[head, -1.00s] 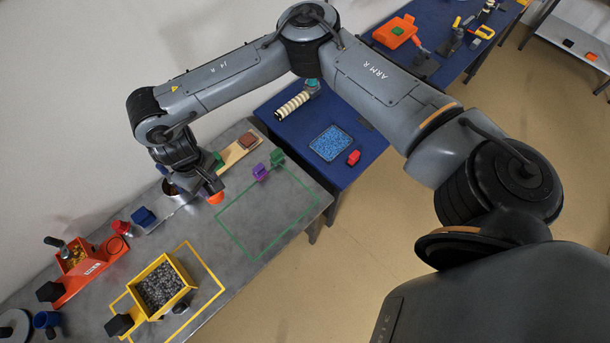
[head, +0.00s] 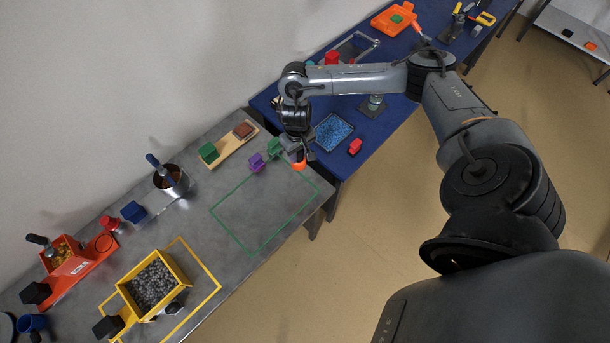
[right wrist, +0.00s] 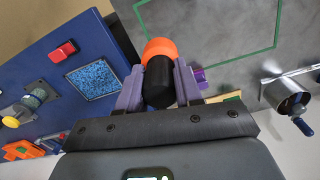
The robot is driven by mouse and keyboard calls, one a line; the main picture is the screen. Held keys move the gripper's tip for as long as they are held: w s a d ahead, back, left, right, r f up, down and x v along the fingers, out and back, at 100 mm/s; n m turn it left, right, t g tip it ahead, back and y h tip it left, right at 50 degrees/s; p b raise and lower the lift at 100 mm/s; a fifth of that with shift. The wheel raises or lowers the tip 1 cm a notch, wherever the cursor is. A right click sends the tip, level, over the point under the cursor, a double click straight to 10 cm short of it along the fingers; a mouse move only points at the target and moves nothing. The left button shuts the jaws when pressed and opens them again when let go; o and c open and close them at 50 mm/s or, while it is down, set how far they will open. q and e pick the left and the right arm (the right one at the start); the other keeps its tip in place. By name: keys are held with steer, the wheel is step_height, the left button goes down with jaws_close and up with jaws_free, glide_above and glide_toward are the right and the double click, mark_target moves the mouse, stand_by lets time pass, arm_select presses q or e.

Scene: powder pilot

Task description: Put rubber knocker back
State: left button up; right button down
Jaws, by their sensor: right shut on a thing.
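The rubber knocker has an orange end (head: 299,165) and a black body (right wrist: 159,82). My left gripper is not in view.
A green outline (head: 252,254) on the grey table encloses clear surface. A yellow bin (head: 184,278) of grey granules and a metal cup (head: 180,184) with a blue-handled tool stand left. The blue table carries a tray of blue granules (head: 333,132) and a red block (head: 355,147).

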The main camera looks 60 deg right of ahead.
steer(key=s+d+f+b, duration=0.1)
steer(key=s+d+f, duration=0.2)
steer(key=s, duration=0.2)
steer(key=s+d+f+b, duration=0.1)
steer(key=s+d+f, duration=0.25)
steer(key=s, duration=0.25)
steer(key=shift+w+a+f+b, duration=0.35)
steer(key=shift+w+a+f, duration=0.3)
steer(key=shift+w+f, duration=1.25)
steer(key=shift+w+a+f+b, duration=0.4)
steer(key=shift+w+a+f, duration=0.2)
steer(key=shift+w+f, duration=1.25)
steer(key=shift+w+a+f+b, duration=0.35)
steer(key=shift+w+a+f, duration=0.3)
steer(key=shift+w+f, duration=1.25)
steer(key=shift+s+f, duration=0.45)
steer(key=shift+f, duration=0.15)
steer(key=c, duration=0.8)
jaws_free()
steer(key=shift+o, duration=0.2)
